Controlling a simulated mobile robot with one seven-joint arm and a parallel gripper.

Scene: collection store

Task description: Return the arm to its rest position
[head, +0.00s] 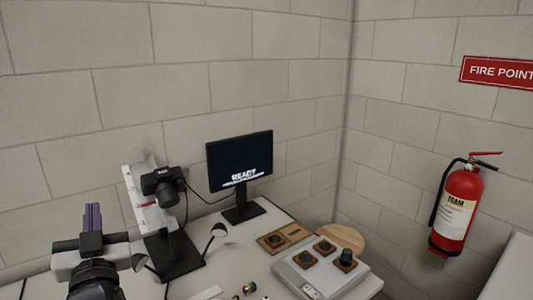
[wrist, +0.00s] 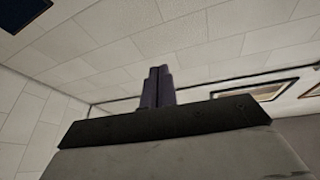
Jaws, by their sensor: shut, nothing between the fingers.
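My gripper (head: 93,217) stands at the lower left of the head view, pointing up. Its two dark purple fingers are together with nothing between them. In the wrist view the closed fingers (wrist: 158,86) rise above the dark gripper body, against wall and ceiling. My gripper is above the left part of the table (head: 238,262) and apart from everything on it. The lower part of my arm is cut off by the picture's bottom edge.
A camera (head: 162,187) on a copy stand and a monitor (head: 240,170) reading READY stand right of my gripper. A pale tray (head: 300,277) holds several dark round pieces on brown squares. A fire extinguisher (head: 457,211) hangs on the right wall. Open air surrounds the fingers.

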